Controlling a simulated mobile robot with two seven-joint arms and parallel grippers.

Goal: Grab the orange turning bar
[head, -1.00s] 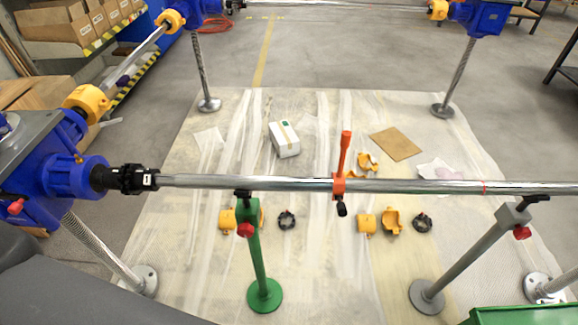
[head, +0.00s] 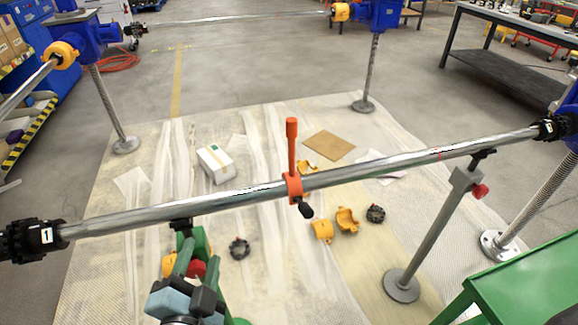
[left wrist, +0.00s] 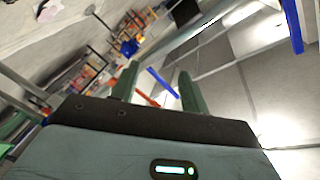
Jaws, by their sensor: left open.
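The orange turning bar (head: 291,150) stands upright from an orange clamp (head: 292,187) around the long steel shaft (head: 235,198), with a black knob (head: 305,210) below it. My left gripper (head: 193,262) comes up from the bottom edge of the head view, below the shaft and to the lower left of the bar. It is open, empty and apart from the bar. Its two fingers show in the left wrist view (left wrist: 158,78); I cannot tell whether the small orange-red strip (left wrist: 147,97) there is the bar. My right gripper is not in view.
The shaft runs between black couplings at left (head: 30,238) and right (head: 553,128). A grey support stand (head: 428,235) holds it on the right; a green stand (head: 200,243) is close behind my left gripper. A white box (head: 215,163) and yellow parts (head: 347,220) lie on the floor sheet.

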